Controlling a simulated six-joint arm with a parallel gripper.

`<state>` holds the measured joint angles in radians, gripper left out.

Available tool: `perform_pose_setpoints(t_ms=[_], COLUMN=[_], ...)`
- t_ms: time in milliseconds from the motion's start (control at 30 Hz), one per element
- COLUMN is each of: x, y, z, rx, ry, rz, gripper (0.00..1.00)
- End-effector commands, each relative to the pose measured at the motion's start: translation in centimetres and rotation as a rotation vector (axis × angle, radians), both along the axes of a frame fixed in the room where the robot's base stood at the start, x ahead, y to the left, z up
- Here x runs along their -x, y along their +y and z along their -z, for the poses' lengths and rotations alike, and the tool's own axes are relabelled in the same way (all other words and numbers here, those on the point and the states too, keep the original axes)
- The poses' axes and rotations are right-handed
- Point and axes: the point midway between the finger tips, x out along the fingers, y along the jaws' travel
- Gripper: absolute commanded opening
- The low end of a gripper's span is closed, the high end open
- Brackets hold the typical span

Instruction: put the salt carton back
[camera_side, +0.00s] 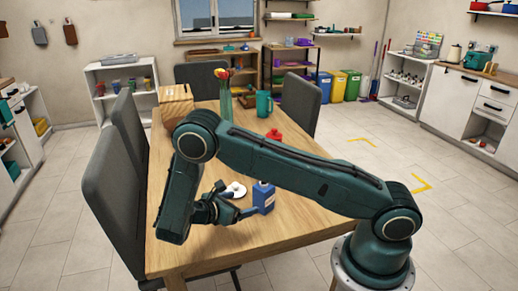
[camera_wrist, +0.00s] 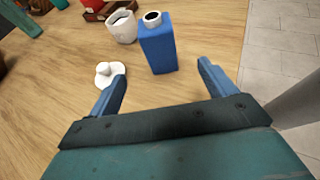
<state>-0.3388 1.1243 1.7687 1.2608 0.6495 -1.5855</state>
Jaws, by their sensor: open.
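My gripper (camera_side: 240,202) is low over the table, just left of the carton in the side view. In the wrist view my gripper (camera_wrist: 160,71) is open, with its two blue fingers spread and the carton ahead of the gap between them. No contact with the carton is visible. My arm hides part of the table in the side view.
A white knobbed piece (camera_wrist: 107,76) lies by the left finger, and a white cup (camera_wrist: 122,27) stands close behind the carton's left. The table's right edge (camera_wrist: 241,62) is near.

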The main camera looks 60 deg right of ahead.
Motion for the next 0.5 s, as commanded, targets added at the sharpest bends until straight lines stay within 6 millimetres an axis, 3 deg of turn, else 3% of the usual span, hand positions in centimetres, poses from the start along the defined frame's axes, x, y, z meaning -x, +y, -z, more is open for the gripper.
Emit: perform_pose_setpoints(t_ms=[267,500], x=[-0.3,-0.5], y=[0.1,0.3], z=[-1.6,-5.2], rx=[-0.046,-0.149], ry=[-0.079,-0.252], rz=[0.034,0.117], gripper=[0.84,0.84])
